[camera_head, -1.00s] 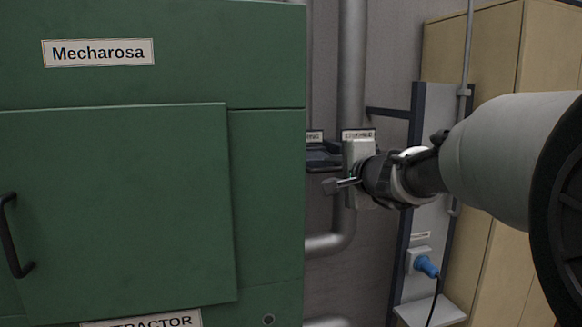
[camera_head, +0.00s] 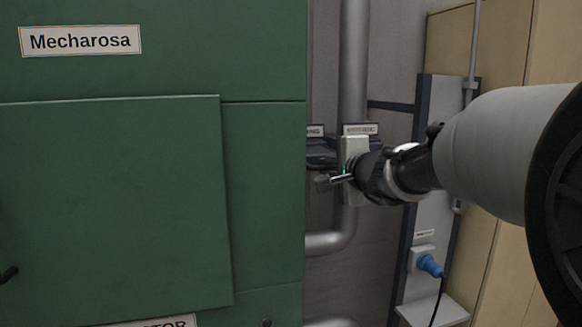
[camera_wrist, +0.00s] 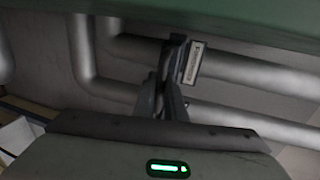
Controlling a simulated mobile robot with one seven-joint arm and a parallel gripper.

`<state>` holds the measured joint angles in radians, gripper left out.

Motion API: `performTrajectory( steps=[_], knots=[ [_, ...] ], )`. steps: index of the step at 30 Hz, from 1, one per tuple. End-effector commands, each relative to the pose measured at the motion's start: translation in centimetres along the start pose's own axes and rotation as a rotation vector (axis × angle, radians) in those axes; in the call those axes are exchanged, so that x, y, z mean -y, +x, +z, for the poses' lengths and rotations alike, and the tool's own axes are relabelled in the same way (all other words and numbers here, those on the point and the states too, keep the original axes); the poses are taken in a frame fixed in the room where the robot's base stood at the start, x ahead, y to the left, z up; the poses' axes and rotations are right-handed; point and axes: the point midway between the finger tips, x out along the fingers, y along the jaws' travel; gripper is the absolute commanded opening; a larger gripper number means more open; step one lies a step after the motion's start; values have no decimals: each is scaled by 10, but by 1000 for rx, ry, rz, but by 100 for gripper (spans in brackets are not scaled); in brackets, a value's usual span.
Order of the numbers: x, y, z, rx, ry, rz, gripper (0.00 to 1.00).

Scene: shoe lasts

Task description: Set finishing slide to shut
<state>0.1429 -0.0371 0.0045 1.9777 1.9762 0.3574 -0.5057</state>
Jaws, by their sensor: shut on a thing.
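Two slide gates sit on the pipes right of the green cabinet. The nearer has a pale grey body (camera_head: 354,160) under a small label (camera_head: 360,129). The other has a dark plate (camera_head: 320,154) and a label partly hidden by the cabinet. I cannot read either label surely enough to tell which is finishing. My gripper (camera_head: 330,181) is at the nearer gate, in front of its body. In the wrist view its fingers (camera_wrist: 172,92) are closed together on a dark slide piece (camera_wrist: 174,46) beside a label (camera_wrist: 193,63). The fingers hide most of the held part.
The green cabinet (camera_head: 110,200) with its door stands close on the left. Grey vertical pipe (camera_head: 353,60) runs behind the gates. A grey panel with a blue plug (camera_head: 430,265) and beige cabinets (camera_head: 500,260) stand at the right, behind my arm.

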Motion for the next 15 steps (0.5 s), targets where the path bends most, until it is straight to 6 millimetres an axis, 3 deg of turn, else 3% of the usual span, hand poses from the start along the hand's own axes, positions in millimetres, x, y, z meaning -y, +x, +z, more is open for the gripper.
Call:
performTrajectory(
  steps=[4, 10, 15],
  knots=[
    [0, 7, 0, 1, 1, 1, 0],
    [7, 40, 0, 0, -1, 0, 0],
    [10, 46, 0, -1, 0, 0, 0]
  ],
)
